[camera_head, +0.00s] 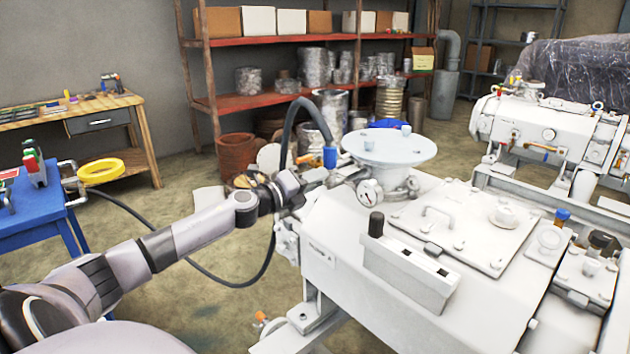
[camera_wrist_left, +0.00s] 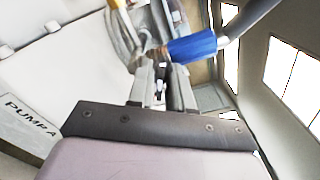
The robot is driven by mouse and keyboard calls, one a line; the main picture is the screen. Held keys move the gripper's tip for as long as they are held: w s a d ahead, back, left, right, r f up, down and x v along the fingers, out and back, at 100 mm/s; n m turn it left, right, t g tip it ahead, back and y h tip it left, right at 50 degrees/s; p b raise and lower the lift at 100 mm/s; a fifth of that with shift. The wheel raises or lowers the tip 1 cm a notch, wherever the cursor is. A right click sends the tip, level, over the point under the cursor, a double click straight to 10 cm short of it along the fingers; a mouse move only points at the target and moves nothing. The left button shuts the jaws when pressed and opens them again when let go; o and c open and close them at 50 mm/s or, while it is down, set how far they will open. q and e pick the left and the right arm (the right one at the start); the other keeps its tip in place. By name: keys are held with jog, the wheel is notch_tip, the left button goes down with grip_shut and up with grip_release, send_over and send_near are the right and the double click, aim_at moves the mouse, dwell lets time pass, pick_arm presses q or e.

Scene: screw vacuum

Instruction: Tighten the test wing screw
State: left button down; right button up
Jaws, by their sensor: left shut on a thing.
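My left gripper (camera_head: 318,182) reaches in from the left to the near left end of the white vacuum pump (camera_head: 335,238), beside the round flange. In the left wrist view its two fingers (camera_wrist_left: 158,72) are close together and shut on a small part at the pump fitting. This part appears to be the test wing screw, but the fingers hide most of it and its shape and angle cannot be told. A blue hose end (camera_head: 330,157) stands right beside the fingertips; it is large in the left wrist view (camera_wrist_left: 192,47). My right gripper is not in view.
A dark hose (camera_head: 287,130) arches over my gripper. A blue table (camera_head: 30,215) stands left and a second pump (camera_head: 560,130) behind right. Open floor lies between.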

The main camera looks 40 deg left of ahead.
pick_arm(q)
jog(key=shift+f, duration=0.1)
dwell(0.3)
jog(key=c, duration=1.3)
grip_release()
jog(key=shift+s, duration=0.1)
jog(key=shift+s+a+b, duration=0.2)
jog(key=shift+s+b, duration=0.1)
jog(key=shift+s, duration=1.5)
jog(key=shift+s+a+b, duration=0.15)
jog(key=shift+s+b, duration=0.1)
jog(key=shift+s, duration=1.5)
